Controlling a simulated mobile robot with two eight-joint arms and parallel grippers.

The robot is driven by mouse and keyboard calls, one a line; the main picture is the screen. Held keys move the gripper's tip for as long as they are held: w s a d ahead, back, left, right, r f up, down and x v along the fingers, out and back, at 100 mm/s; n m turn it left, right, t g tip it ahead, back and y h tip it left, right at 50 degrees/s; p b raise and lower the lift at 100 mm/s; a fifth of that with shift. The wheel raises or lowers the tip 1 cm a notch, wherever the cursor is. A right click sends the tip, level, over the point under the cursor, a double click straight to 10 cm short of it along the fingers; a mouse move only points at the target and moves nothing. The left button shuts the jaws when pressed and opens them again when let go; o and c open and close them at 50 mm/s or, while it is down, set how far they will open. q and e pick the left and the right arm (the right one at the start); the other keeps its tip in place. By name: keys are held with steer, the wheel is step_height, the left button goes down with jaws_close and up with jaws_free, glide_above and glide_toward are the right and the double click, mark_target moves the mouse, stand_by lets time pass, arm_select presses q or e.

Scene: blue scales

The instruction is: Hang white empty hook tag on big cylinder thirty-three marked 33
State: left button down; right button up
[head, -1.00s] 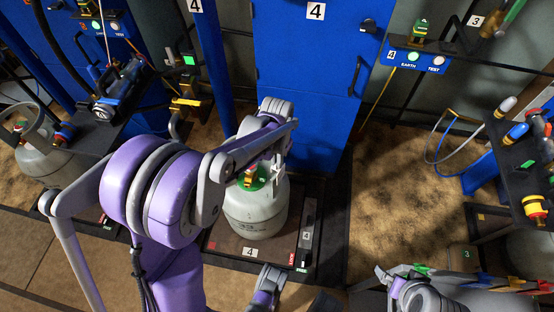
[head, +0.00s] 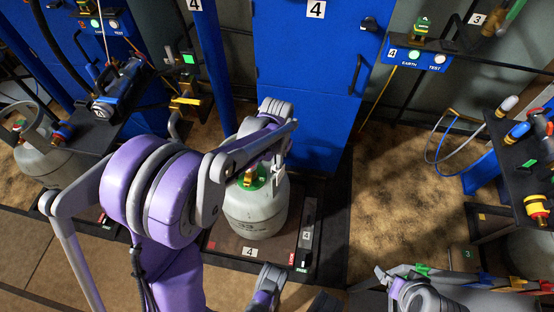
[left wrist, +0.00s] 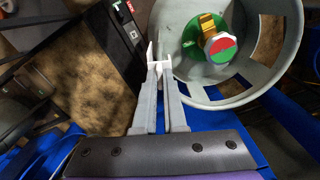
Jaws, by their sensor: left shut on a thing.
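The big grey cylinder (head: 255,213), with 33 on its front, stands upright on a dark platform. My left gripper (left wrist: 160,68) is shut on the small white hook tag (left wrist: 155,58), just beside the collar's left edge. I cannot tell whether the tag touches the collar. In the head view, the left gripper (head: 278,168) is at the upper right of this cylinder, partly hidden by my arm. The right gripper's fingers do not show.
A blue cabinet (head: 310,90) marked 4 stands close behind the cylinder. Another grey cylinder (head: 38,150) stands at the left. A black rack (head: 520,155) with coloured fittings is at the right. Coloured clips (head: 480,281) lie at the bottom right. Brown floor is open right of the platform.

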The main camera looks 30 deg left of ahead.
arm_select(q)
steer(key=shift+f+b, duration=0.65)
steer(key=shift+f, duration=0.45)
steer(key=shift+s+d+f, duration=0.1)
steer(key=shift+f, duration=0.1)
steer(key=shift+f+b, duration=0.35)
steer(key=shift+f, duration=0.1)
steer(key=shift+r, duration=0.1)
steer(key=c, duration=0.9)
jaws_free()
